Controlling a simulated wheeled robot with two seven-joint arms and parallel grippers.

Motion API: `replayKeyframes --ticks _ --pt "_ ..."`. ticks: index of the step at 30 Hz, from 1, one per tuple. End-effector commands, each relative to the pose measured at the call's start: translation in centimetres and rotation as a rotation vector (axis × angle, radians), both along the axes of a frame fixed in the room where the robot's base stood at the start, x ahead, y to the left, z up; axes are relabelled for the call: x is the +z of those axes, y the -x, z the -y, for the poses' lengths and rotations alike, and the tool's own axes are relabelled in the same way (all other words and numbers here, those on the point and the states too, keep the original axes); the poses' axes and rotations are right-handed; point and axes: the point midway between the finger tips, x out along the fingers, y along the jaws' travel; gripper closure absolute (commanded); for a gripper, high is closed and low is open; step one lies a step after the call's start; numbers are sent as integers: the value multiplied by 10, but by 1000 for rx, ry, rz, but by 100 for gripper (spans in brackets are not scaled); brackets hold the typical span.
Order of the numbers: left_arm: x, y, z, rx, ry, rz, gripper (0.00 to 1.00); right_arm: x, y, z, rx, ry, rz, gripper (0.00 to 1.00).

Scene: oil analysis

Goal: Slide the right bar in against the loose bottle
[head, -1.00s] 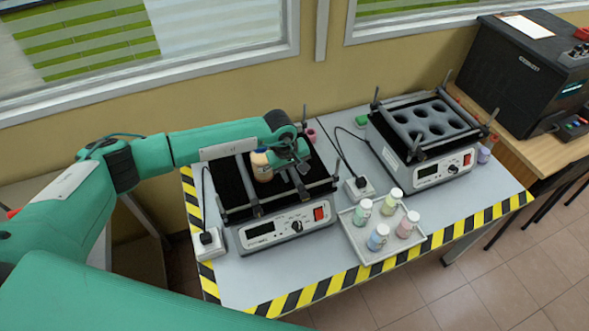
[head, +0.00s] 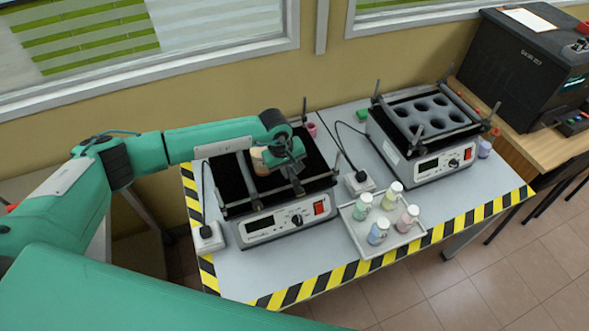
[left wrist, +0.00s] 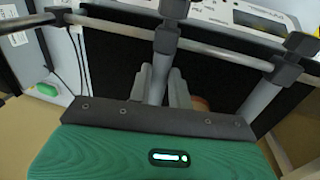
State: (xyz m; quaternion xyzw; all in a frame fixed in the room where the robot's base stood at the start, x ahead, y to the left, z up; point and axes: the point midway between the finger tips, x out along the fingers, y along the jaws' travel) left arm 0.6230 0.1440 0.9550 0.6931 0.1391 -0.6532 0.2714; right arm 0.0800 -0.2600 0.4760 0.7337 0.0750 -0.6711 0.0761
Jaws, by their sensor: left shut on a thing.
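The left shaker (head: 286,222) has a black platform with crossing bars. My left gripper (head: 291,178) reaches down over it and is shut on the right bar (head: 297,187), which runs front to back. The left wrist view also shows this bar (left wrist: 159,75) between the fingers. The loose bottle (head: 258,160), orange-brown with a pale top, stands on the platform just left of the gripper, which partly hides it. A brown part of it (left wrist: 200,103) shows beside the fingers in the left wrist view. I cannot tell whether bar and bottle touch. My right gripper is not in view.
A tray (head: 347,219) with several capped bottles stands to the right of the left shaker. A second shaker (head: 440,168) with a holed rack stands further right, near a dark machine (head: 520,70). Knobbed posts rise at the shaker's corners.

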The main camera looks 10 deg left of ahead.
Motion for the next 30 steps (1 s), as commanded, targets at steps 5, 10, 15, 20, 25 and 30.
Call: replayKeyframes --ticks 5,10,15,20,25,30 --pt "-4 13 -23 3 -3 1 100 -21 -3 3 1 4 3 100" --pt "-1 19 -31 2 -3 1 100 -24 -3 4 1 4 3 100" --pt "0 19 -31 1 -3 0 100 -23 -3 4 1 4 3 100" --pt "0 19 -31 2 -3 0 72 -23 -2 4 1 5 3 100" --pt "0 19 -30 1 -3 0 59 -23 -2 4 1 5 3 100" --pt "0 19 -30 1 -1 0 59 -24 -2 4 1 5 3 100"
